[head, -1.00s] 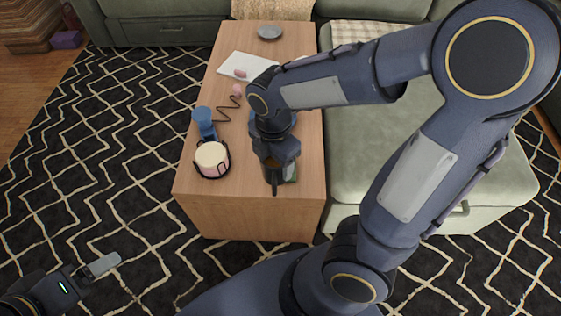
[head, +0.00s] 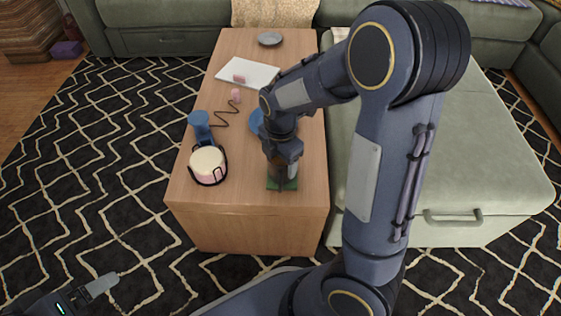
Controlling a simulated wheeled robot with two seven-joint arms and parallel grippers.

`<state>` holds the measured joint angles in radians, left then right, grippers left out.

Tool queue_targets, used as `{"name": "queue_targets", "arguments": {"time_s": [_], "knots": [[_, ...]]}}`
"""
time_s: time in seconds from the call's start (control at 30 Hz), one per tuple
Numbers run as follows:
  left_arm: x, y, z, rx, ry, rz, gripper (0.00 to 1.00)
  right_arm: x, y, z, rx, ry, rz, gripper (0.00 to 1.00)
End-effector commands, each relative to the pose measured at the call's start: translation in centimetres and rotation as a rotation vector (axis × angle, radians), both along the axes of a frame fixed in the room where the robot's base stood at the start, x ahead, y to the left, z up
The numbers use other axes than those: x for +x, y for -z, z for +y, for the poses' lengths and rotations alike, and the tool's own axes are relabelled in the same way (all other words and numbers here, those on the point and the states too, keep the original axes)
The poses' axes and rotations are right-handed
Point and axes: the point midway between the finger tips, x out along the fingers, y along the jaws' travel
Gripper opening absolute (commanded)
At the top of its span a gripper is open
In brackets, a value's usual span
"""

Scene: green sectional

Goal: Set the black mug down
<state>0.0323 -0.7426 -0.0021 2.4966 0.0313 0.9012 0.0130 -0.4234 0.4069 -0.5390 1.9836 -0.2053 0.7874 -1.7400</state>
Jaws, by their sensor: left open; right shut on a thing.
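My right gripper (head: 283,172) reaches down over the near end of the wooden table and is shut on the black mug (head: 277,170). The mug is dark and mostly hidden behind the gripper. It is at a green square coaster (head: 283,185), whose edges show around and below the gripper. I cannot tell whether the mug touches the coaster. My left gripper (head: 100,290) is open and empty, low at the left, over the rug and away from the table.
A green sofa (head: 480,165) stands close on the right.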

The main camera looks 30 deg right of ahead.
Motion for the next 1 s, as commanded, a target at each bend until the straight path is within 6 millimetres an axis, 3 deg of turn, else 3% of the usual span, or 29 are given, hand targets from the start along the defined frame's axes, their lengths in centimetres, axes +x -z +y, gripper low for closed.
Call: {"name": "queue_targets", "arguments": {"time_s": [0.27, 0.3, 0.47, 0.77, 0.87, 1.0], "knots": [[0.0, 0.2, 0.0, 0.000, 0.000, 0.000, 0.85, 0.0, 0.3, 0.0, 0.000, 0.001, -0.001, 0.30], [0.0, 0.2, 0.0, 0.000, 0.000, 0.000, 0.85, 0.0, 0.3, 0.0, 0.000, 0.001, 0.000, 0.67], [0.0, 0.1, 0.0, 0.000, 0.000, 0.000, 0.85, 0.0, 0.2, 0.0, 0.000, 0.001, 0.000, 0.88], [0.0, -0.1, 0.0, 0.000, 0.000, 0.000, 0.85, 0.0, 0.0, 0.0, 0.000, 0.000, 0.000, 0.88], [0.0, -0.6, 0.0, 0.000, 0.000, 0.000, 0.85, 0.0, -1.0, 0.0, 0.001, 0.000, -0.002, 0.88], [0.0, -2.0, 0.0, 0.000, 0.000, 0.000, 0.85, 0.0, -3.7, 0.0, 0.002, 0.001, -0.004, 0.88]]}}
